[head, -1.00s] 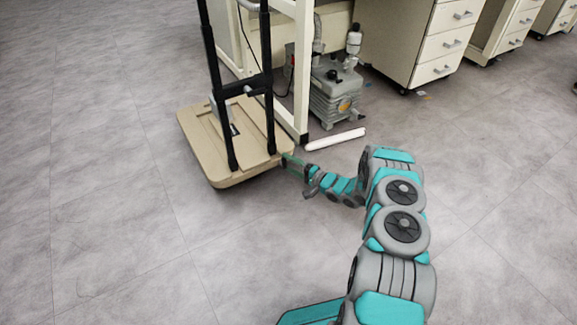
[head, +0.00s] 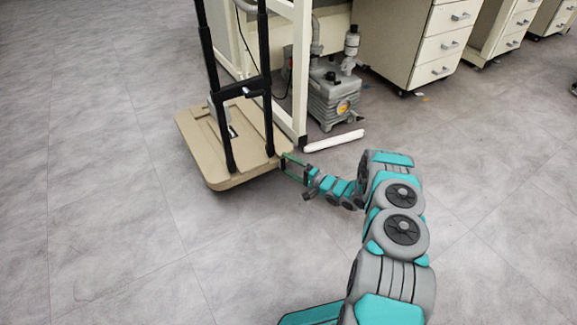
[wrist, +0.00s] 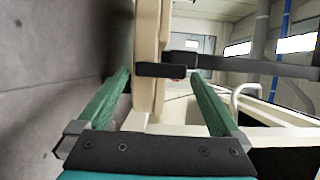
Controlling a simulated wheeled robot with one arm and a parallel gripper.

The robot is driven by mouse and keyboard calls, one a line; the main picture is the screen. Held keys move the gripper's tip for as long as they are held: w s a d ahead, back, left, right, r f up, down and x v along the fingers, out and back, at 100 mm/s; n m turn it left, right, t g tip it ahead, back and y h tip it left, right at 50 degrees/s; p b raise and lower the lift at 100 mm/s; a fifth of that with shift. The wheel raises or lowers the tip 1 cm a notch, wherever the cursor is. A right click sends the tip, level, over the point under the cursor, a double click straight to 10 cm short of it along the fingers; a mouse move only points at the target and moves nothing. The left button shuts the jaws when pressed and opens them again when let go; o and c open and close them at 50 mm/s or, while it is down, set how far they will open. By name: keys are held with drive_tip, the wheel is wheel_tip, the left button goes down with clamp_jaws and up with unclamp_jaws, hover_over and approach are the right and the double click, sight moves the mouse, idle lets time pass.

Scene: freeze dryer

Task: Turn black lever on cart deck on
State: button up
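The cart has a beige deck (head: 203,150) low over the floor and an upright black handle frame (head: 265,60). In the wrist view the deck (wrist: 148,40) stands edge-on as a beige strip. A short black block (wrist: 160,70), likely the black lever, crosses the deck's edge there; in the head view I cannot pick it out clearly. My gripper (head: 283,163) is open at the deck's right end. In the wrist view its green fingers (wrist: 160,77) stand apart, with the block and deck edge seen between their tips. I see no contact.
A white bench frame (head: 301,75) stands just behind the cart. A grey vacuum pump (head: 334,100) and a white tube (head: 334,140) lie beyond my gripper on the floor. Drawer cabinets (head: 440,45) line the back. The floor in front and left is clear.

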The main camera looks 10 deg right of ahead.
drive_tip(key=v, duration=0.7)
drive_tip(key=shift+s+d+p, duration=0.25)
drive_tip(key=shift+s+p, duration=0.05)
drive_tip(key=shift+p, duration=0.05)
